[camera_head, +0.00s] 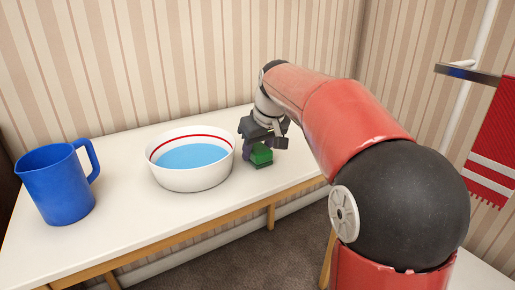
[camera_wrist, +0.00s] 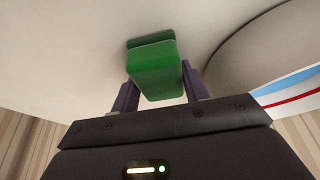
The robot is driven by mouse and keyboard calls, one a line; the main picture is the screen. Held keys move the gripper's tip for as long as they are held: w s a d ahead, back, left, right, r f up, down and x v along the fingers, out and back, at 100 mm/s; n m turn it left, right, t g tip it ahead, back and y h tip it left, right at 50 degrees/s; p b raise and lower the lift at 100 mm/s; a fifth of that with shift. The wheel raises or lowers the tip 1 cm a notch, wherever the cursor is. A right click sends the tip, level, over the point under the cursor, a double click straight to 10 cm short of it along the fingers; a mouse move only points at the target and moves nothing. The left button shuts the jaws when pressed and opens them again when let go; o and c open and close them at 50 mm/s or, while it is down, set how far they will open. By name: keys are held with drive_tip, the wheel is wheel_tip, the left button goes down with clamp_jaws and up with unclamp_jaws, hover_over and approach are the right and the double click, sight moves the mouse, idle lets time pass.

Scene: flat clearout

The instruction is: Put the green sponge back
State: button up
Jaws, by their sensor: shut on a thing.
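A green sponge (camera_head: 261,155) is at the right part of the white table, to the right of the bowl. My gripper (camera_head: 257,149) is above it, pointing down, with its fingers around the sponge. In the wrist view the green sponge (camera_wrist: 156,72) sits between the two dark fingers of my gripper (camera_wrist: 158,92), which is shut on it. A darker green layer shows at the sponge's far end. The sponge is at or very near the table surface; I cannot tell if it touches.
A white bowl (camera_head: 191,179) with a red stripe and blue contents stands just left of my gripper. A blue jug (camera_head: 56,188) stands at the table's left. A red towel (camera_head: 494,145) hangs from a rail (camera_head: 468,73) at right. The table's front is clear.

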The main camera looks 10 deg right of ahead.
drive_tip(key=o, duration=1)
drive_tip(key=shift+o, duration=0.2)
drive_tip(key=shift+s+r, duration=0.1)
drive_tip(key=shift+r, duration=0.4)
drive_tip(key=p+v, duration=0.2)
drive_tip(key=v, duration=0.9)
drive_tip(key=s+f+m, duration=0.1)
drive_tip(key=s+f, duration=0.8)
drive_tip(key=s, duration=0.3)
drive_tip(key=s+a+f+m+t+h, duration=0.1)
drive_tip(key=s+f+m, duration=0.1)
drive_tip(key=s+f, duration=0.7)
drive_tip(key=s, duration=0.3)
drive_tip(key=shift+s+a+f+m, duration=0.15)
drive_tip(key=shift+s+f+m, duration=0.1)
drive_tip(key=shift+s+m, duration=0.05)
